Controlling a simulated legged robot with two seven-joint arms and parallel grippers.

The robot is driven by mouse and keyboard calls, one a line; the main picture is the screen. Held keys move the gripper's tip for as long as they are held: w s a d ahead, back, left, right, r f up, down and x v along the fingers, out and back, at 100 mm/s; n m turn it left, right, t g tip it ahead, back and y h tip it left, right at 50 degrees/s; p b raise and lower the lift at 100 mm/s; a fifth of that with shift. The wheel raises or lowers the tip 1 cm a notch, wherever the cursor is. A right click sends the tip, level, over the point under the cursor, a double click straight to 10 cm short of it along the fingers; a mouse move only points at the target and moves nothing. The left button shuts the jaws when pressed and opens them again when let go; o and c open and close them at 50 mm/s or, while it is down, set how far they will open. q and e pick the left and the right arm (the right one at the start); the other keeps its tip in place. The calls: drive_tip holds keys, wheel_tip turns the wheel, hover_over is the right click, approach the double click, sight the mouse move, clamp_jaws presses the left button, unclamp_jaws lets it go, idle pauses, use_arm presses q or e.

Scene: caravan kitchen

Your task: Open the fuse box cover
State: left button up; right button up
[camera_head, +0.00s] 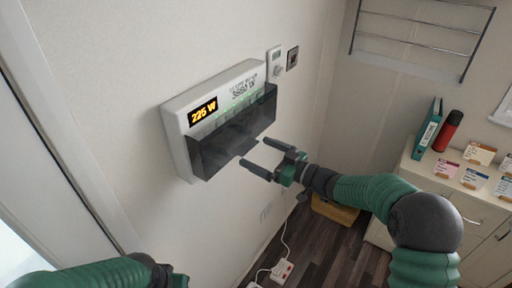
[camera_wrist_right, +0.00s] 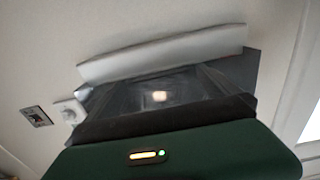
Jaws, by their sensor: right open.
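The white fuse box (camera_head: 172,112) is fixed to the wall in the head view, with an orange "225 W" display on its left. Its dark see-through cover (camera_head: 212,152) spans the lower front, and a small tab stands out at its lower edge. The cover also shows in the right wrist view (camera_wrist_right: 205,90), below the pale housing (camera_wrist_right: 165,52). My right gripper (camera_head: 253,152) is open and empty, its two fingertips just in front of the cover's lower right edge near the tab. Contact cannot be told.
A thermostat (camera_head: 275,63) and a dark switch (camera_head: 292,58) sit on the wall right of the box. A cabinet (camera_head: 440,186) with a teal binder (camera_head: 427,130) and red flask (camera_head: 448,131) stands at the right. A power strip (camera_head: 282,271) lies on the floor.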

drive_tip(key=shift+x, duration=0.85)
